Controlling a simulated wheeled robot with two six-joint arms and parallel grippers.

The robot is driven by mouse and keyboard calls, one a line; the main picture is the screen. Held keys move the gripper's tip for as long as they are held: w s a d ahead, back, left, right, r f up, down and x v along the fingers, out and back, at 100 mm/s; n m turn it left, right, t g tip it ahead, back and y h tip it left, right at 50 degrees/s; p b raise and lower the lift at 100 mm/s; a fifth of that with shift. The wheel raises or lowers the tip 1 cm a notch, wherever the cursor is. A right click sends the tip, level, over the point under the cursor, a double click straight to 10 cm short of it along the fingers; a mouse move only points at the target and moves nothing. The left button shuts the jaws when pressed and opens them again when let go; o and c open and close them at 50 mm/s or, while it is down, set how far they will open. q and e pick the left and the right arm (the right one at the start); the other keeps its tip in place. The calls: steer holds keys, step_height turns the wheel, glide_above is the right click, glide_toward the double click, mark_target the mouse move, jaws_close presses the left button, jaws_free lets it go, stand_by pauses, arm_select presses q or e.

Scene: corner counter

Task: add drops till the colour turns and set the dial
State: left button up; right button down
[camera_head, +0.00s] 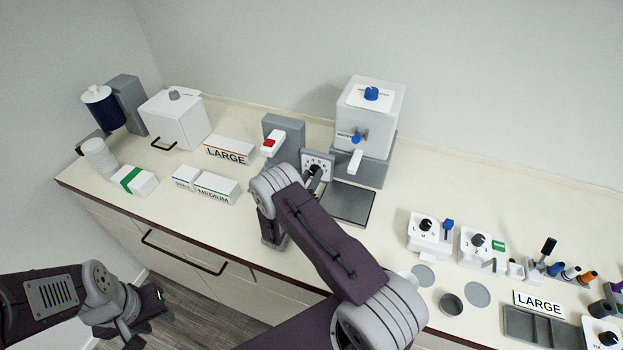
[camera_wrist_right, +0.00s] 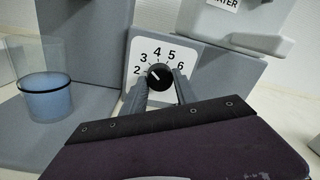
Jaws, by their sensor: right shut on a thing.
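The dial (camera_wrist_right: 160,76) is a black knob on a white plate with numbers, 2 to 6 readable. Its white mark points up-left, roughly toward the 3. My right gripper (camera_wrist_right: 161,90) is shut on this knob, one finger on each side. In the head view the dial plate (camera_head: 317,160) shows just beyond my right gripper (camera_head: 313,183). A clear cup with blue liquid (camera_wrist_right: 46,98) stands left of the dial in the wrist view; I cannot make it out in the head view. My left gripper (camera_head: 150,308) hangs low, off the counter; its jaws are unclear.
A grey dispenser with a red-topped spout (camera_head: 272,145) stands left of the dial. A white water machine with blue knobs (camera_head: 372,110) stands right of it. Boxes marked LARGE (camera_head: 230,151) and MEDIUM (camera_head: 217,188) lie left. More dial units (camera_head: 430,235) and a grey tray (camera_head: 540,328) lie right.

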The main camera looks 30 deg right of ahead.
steer(key=shift+n, duration=0.3)
steer(key=c, duration=1)
jaws_free()
steer(key=shift+o, duration=0.2)
steer(key=b+v, duration=0.2)
steer(key=v, duration=0.6)
steer(key=shift+s+a+f, duration=0.1)
steer(key=shift+s+a, duration=0.05)
steer(key=shift+a, duration=0.15)
steer(key=shift+s+a, duration=0.2)
